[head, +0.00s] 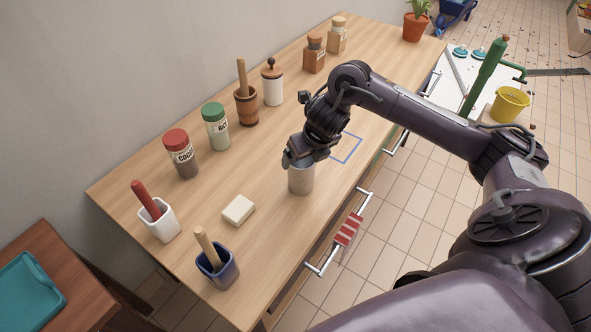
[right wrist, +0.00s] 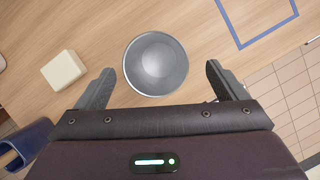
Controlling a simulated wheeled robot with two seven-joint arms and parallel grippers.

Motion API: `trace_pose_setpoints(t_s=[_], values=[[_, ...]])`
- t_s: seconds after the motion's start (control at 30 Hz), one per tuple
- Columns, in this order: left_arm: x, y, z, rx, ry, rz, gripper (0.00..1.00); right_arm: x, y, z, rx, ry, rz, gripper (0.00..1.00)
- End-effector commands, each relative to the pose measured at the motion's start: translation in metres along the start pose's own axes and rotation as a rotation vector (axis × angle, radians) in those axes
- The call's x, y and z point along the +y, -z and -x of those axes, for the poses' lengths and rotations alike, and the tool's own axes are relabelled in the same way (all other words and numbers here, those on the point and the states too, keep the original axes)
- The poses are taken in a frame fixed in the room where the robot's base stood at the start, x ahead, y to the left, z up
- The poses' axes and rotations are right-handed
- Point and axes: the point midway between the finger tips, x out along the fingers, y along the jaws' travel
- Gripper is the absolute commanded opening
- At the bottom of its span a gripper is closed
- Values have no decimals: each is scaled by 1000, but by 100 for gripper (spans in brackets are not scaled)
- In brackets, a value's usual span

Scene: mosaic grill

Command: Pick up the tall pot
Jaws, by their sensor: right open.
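The tall pot (head: 301,179) is a plain metal cylinder standing upright on the wooden counter, near its front edge. In the right wrist view I look down into its round open top (right wrist: 156,64). My right gripper (head: 300,158) is just above and beside the pot's rim, partly covering it in the head view. In the right wrist view its two fingers (right wrist: 158,82) are spread wide, one on each side of the pot, with gaps between. Nothing is held. My left gripper is not in view.
A cream block (head: 239,210) and a blue cup with a wooden handle (head: 217,268) stand left of the pot. Jars (head: 181,155) line the back. A blue square outline (head: 347,148) marks the counter right of the pot. A red-striped cloth (head: 348,230) hangs at the front rail.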

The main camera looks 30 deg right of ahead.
Motion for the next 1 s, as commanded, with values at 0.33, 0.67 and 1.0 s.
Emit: trace_pose_setpoints(t_s=[0.33, 0.67, 1.0], values=[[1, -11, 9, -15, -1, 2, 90, 7, 2, -45, 4, -2, -4, 92], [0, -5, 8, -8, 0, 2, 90, 6, 1, -68, -2, 1, -2, 92], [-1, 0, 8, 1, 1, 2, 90, 6, 1, -68, -2, 0, -2, 62]])
